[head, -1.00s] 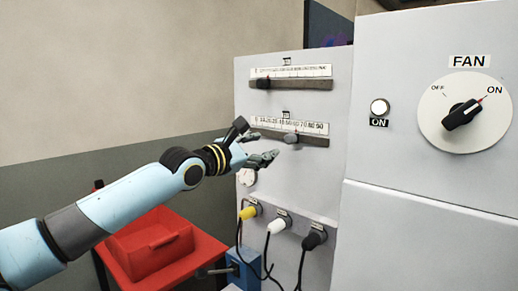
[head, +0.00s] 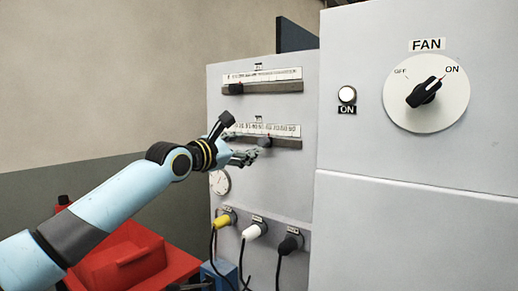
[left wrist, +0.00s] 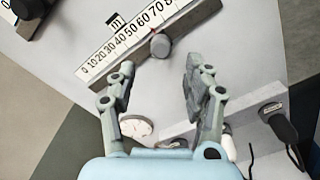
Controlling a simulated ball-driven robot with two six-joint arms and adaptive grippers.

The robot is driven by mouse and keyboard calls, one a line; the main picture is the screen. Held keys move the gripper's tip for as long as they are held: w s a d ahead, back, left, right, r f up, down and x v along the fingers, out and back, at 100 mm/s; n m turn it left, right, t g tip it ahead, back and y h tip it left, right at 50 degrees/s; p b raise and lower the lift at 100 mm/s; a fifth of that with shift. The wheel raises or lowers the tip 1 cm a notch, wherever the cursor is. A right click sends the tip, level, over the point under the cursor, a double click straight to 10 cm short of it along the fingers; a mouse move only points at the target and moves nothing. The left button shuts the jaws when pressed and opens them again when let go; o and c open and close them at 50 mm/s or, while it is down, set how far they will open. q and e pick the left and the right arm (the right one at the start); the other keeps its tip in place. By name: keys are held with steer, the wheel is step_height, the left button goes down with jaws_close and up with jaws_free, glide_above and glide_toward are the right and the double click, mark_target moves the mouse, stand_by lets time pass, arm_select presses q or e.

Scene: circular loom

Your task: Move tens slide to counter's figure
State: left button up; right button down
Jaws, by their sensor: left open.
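The tens slide appears to be the lower slider, with a grey knob (head: 264,142) on a dark rail under a white scale marked in tens. In the left wrist view the knob (left wrist: 160,46) sits near the 50–60 marks with a red pointer. My left gripper (head: 240,138) is open and empty in front of the panel, left of the knob in the head view. In the wrist view the open fingers (left wrist: 160,66) lie either side of the knob's line, short of it; no contact shows. I cannot make out a counter figure. My right gripper is not in view.
An upper slider has a dark knob (head: 235,89) at its left end. Below are a round white gauge (head: 219,182) and yellow, white and black plugs (head: 254,231) with hanging cables. A fan dial (head: 427,93) points to ON. A red bin (head: 122,258) stands lower left.

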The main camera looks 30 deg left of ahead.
mark_target(260, 144)
arm_select(q)
steer(key=w, duration=0.7)
steer(key=shift+w+d, duration=0.1)
steer(key=shift+d, duration=0.2)
jaws_close()
